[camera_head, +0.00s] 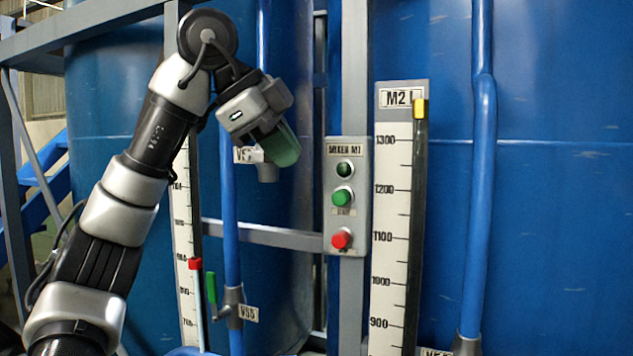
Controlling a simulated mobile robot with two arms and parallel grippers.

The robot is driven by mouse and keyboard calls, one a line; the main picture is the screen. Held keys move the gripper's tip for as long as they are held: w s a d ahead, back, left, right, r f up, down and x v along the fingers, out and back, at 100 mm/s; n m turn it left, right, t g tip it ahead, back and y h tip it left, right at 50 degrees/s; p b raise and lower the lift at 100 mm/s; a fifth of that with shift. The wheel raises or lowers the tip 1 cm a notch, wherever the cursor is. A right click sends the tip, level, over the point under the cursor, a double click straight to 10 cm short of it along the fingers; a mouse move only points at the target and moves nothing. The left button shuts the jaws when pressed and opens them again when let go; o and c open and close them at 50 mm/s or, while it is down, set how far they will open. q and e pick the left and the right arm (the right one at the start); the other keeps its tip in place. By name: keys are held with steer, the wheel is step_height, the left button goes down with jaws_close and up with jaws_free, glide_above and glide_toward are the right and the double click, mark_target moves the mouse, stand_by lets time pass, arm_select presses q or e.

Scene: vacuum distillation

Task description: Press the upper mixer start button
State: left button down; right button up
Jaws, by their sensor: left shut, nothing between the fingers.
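A grey control box (348,220) labelled "MIXER M1" is fixed to a vertical grey post at the picture's middle. It carries a dark green round lamp or button (345,169) at the top, a brighter green button (342,196) below it and a red button (341,239) at the bottom. My left gripper (283,148) reaches in from the left, up and to the left of the box, apart from it. Its greenish fingers are shut and empty, pointing down and right. My right gripper is not in view.
Large blue tanks (560,220) fill the background. A level scale (393,230) marked M2 stands right of the box, another scale (184,260) to the left. Blue pipes (484,200) and a green-handled valve (212,288) stand nearby. A grey horizontal bar (265,235) meets the post.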

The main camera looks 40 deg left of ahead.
mark_target(341, 198)
arm_select(q)
steer(key=w+d+f+p, duration=0.1)
steer(key=w+f+p, duration=0.2)
steer(key=w+f, duration=0.4)
steer(key=shift+w+d+f, duration=0.25)
steer(key=shift+w+f, duration=0.1)
steer(key=shift+w, duration=0.75)
steer(key=shift+w, duration=0.1)
